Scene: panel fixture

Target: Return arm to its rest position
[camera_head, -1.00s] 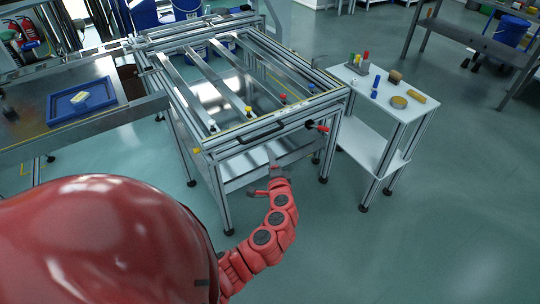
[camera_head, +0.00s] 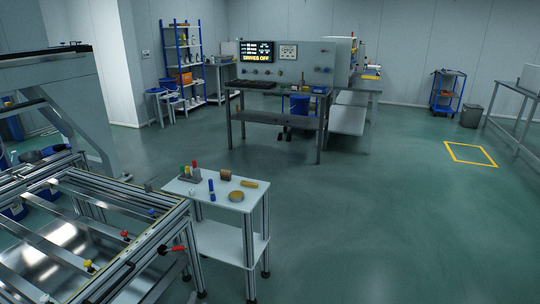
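Neither of my arms nor grippers shows in the head view now. The panel fixture (camera_head: 128,202), a metal frame with rails and red and yellow knobs, stands at the lower left. A red-handled part (camera_head: 177,249) sticks out at its right side. No gripper is seen touching it. What my grippers hold, if anything, cannot be seen.
A white side table (camera_head: 220,200) with small coloured parts stands right of the fixture. A grey workbench (camera_head: 262,117) with a panel reading "DRIVES OFF" (camera_head: 257,51) is farther back. A blue shelf (camera_head: 181,65) and blue cart (camera_head: 448,92) stand behind.

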